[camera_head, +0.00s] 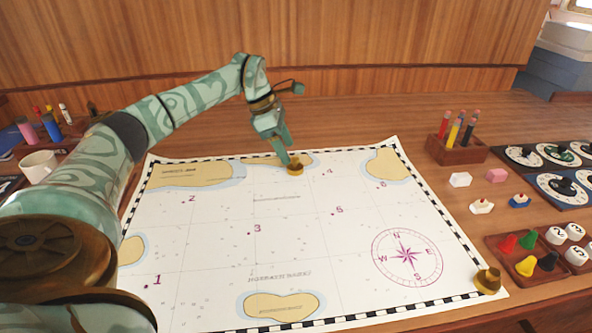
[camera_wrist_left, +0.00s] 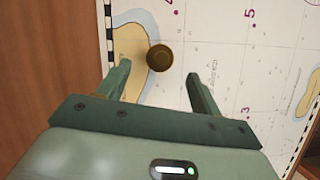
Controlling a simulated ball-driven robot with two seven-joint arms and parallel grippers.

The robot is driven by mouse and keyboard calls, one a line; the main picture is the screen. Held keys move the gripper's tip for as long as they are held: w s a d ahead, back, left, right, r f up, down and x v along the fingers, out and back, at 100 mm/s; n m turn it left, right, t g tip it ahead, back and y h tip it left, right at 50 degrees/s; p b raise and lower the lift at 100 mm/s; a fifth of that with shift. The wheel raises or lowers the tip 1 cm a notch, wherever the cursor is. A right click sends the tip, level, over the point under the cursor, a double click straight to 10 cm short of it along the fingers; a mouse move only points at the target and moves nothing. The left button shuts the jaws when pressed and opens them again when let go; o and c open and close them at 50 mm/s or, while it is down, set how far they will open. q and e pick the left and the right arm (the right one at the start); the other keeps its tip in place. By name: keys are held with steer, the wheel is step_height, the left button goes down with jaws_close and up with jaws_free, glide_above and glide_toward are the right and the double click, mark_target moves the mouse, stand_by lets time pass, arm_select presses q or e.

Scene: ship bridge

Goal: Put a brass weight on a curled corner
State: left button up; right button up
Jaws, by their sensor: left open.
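A brass weight (camera_head: 295,168) stands on the sea chart (camera_head: 300,222) near its far edge, by a sand-coloured island. It also shows in the left wrist view (camera_wrist_left: 160,58). My left gripper (camera_head: 283,153) is just above and beside this weight. In the left wrist view the left gripper (camera_wrist_left: 159,74) is open, and the weight lies beyond the gap between its fingers, not gripped. A second brass weight (camera_head: 488,280) sits on the chart's near right corner. The far corners look slightly raised, but I cannot tell how much. The near left corner is hidden by my arm.
A wooden pencil holder (camera_head: 457,150), erasers (camera_head: 460,180), small boat models (camera_head: 482,207) and a tray of pawns (camera_head: 530,262) stand right of the chart. Dials (camera_head: 560,155) lie farther right. A white mug (camera_head: 38,166) and markers stand at left. The chart's middle is clear.

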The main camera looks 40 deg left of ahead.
mark_target(294, 158)
arm_select(q)
steer(key=b+x, duration=0.1)
steer(key=x, duration=0.4)
steer(key=shift+w+d+b, duration=0.2)
steer(key=shift+d+b, duration=0.05)
steer(key=shift+b, duration=0.15)
steer(key=shift+s+r, duration=0.1)
steer(key=shift+r, duration=0.05)
steer(key=shift+c, duration=0.9)
steer(key=c, duration=1.1)
arm_select(e)
steer(key=shift+s+d+f, duration=0.15)
steer(key=shift+s+f, duration=0.1)
steer(key=shift+f, duration=0.2)
steer(key=shift+s+d+f, duration=0.15)
steer(key=shift+s+f, duration=0.1)
steer(key=shift+f, duration=0.2)
arm_select(q)
steer(key=shift+c, duration=0.2)
